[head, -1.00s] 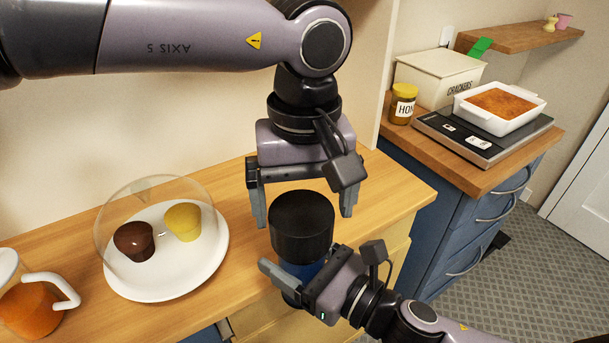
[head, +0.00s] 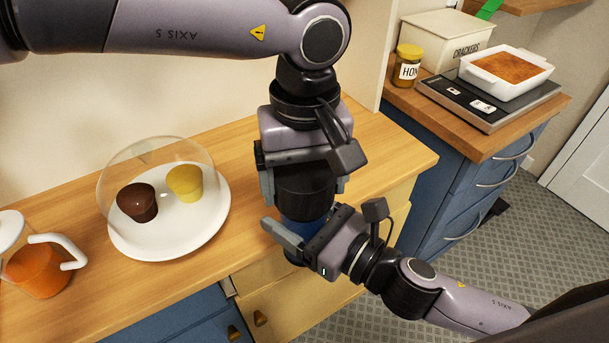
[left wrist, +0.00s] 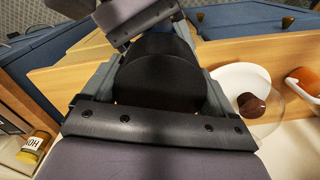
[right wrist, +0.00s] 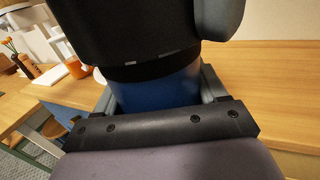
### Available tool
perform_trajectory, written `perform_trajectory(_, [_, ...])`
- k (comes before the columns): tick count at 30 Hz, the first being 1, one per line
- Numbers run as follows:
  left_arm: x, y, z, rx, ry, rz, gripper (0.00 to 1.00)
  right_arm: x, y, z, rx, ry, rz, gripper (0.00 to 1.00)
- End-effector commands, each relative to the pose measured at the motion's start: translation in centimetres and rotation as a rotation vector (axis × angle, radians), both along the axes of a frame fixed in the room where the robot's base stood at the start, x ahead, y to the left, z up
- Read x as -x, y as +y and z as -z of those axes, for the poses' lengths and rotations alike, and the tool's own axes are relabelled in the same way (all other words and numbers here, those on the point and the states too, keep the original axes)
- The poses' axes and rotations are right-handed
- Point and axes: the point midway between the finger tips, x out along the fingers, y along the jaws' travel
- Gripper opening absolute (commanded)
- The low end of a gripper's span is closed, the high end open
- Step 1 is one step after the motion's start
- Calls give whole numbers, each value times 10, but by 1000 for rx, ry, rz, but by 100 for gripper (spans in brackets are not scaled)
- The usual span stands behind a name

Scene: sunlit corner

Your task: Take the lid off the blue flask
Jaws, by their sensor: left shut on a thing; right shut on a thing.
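My left gripper (head: 304,186) comes from above and is shut on the lid, one finger on each side. My right gripper (head: 300,240) comes from the front right and is shut on the blue body below the lid.
A white plate (head: 140,243) with a brown and a yellow cupcake under a clear dome (head: 155,150) stands left on the wooden counter. A jug of orange drink (head: 38,268) is at far left. A honey jar (head: 407,68) and scale (head: 480,105) are on the right counter.

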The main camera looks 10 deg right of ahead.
Motion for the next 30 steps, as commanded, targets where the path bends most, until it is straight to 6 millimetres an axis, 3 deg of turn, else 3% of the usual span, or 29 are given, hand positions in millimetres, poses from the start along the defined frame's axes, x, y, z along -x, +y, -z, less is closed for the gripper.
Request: perform_trajectory(30, [-4,-3,-4,16,-4,-1582,50,4,5,-2,-1,-10,-17,0])
